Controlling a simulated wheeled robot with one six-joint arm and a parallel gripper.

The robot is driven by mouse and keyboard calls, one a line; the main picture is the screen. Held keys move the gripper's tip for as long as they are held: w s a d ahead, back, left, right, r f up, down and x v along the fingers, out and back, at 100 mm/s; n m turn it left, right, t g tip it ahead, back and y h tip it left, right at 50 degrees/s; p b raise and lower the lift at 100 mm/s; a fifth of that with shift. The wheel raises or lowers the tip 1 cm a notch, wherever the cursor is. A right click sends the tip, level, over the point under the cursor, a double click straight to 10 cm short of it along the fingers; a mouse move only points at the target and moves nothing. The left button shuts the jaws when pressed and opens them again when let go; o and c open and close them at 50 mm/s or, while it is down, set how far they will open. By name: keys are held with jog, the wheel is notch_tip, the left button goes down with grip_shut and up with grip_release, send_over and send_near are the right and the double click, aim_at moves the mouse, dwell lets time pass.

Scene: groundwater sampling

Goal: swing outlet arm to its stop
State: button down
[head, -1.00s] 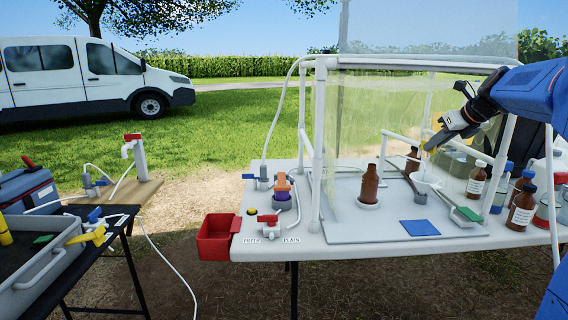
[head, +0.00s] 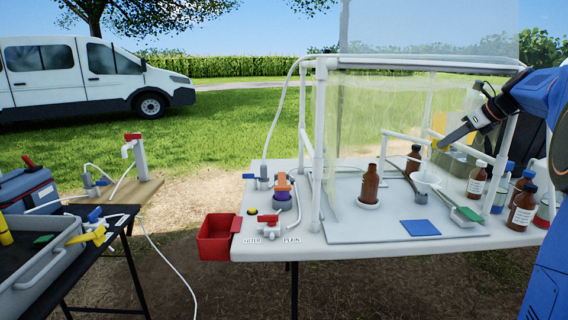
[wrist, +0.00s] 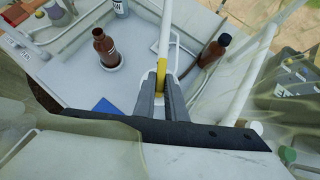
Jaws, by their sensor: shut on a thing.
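The outlet arm appears as a slim white tube (wrist: 166,32) with a yellow section (wrist: 161,72) at its near end in the wrist view. My gripper (wrist: 161,100) is shut on that yellow section, one dark finger on each side. In the head view my gripper (head: 441,145) is inside the clear-walled enclosure at the right, above and right of a white funnel (head: 426,181). The yellow section is mostly hidden there by my fingers. I cannot tell whether the arm touches a stop.
A brown bottle (head: 370,183) stands open on a white round base, left of my gripper. A blue square (head: 420,228) lies in front. Labelled bottles (head: 523,208) crowd the right end. White frame posts (head: 318,130) bound the enclosure.

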jog(key=shift+w+d+n, duration=0.25)
jog(key=shift+d+n, duration=0.05)
jog(key=shift+d, duration=0.35)
dwell(0.4)
jog(key=c, duration=1.6)
grip_release()
jog(key=shift+c, duration=0.2)
